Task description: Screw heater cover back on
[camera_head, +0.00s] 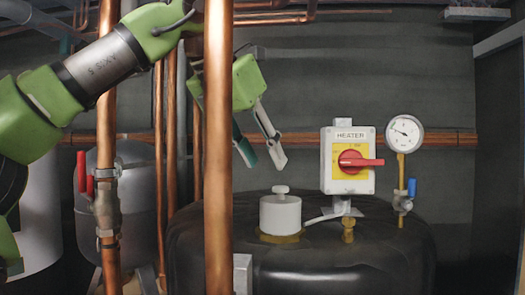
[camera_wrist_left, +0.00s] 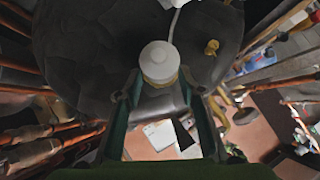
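The white heater cover (camera_head: 281,213), a short cylinder with a small knob on top, sits upright on a brass fitting (camera_head: 281,237) on top of the black tank (camera_head: 345,255). My left gripper (camera_head: 264,160) is open and empty, above and slightly left of the cover in the head view, with its fingers pointing down. In the left wrist view the cover (camera_wrist_left: 160,61) appears between and just beyond the open fingers (camera_wrist_left: 159,80), apart from them. The threads under the cover are hidden. My right gripper is not in view.
A vertical copper pipe (camera_head: 218,200) stands in front of my left gripper's arm. A heater switch box (camera_head: 347,160) with a red handle and a gauge (camera_head: 404,134) with a blue valve (camera_head: 411,188) stand right of the cover. A grey tank (camera_head: 132,205) is at left.

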